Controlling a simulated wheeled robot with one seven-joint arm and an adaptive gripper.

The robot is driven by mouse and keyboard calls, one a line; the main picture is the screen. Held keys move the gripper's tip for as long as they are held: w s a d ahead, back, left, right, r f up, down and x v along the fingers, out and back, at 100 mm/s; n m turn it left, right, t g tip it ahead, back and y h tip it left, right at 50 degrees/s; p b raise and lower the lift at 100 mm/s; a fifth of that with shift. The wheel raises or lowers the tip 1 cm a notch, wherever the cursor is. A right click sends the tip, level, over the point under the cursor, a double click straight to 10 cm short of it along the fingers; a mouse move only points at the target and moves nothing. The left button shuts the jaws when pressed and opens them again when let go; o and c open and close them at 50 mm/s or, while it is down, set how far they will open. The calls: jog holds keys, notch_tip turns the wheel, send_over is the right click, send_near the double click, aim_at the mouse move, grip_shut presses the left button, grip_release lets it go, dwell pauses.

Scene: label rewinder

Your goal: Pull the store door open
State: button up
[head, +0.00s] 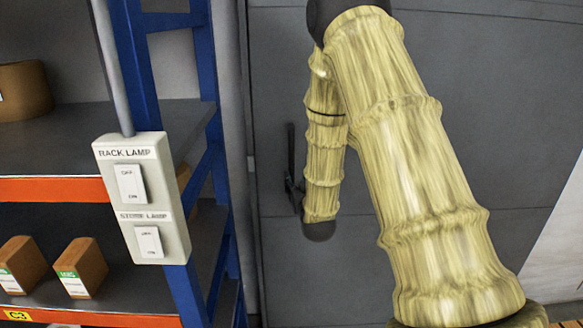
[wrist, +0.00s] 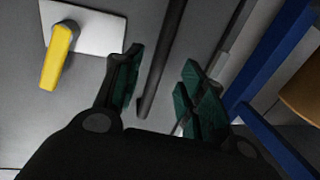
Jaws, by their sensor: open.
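The store door (head: 275,80) is a large grey panel behind my arm in the head view, and it looks shut. A dark vertical bar handle (head: 290,150) stands on its left part. In the wrist view, my gripper (wrist: 162,75) is open with green-padded fingers. The dark bar handle (wrist: 163,60) runs slantwise through the gap between the fingers, nearer the left one. I see no clear contact, and I cannot tell how deep it sits between them. My arm hides much of the door in the head view, and my gripper is mostly hidden there.
A yellow lever (wrist: 60,55) on a pale plate (wrist: 95,30) sits left of my fingers in the wrist view. A blue-framed rack (head: 205,90) with boxes stands left of the door. A lamp switch panel (head: 145,200) is fixed on its front post.

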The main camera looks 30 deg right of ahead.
aim_at(292, 170)
jog(key=p+x, duration=0.2)
jog(key=x, duration=0.6)
jog(key=shift+f, duration=0.1)
jog(key=shift+s, duration=0.1)
grip_shut()
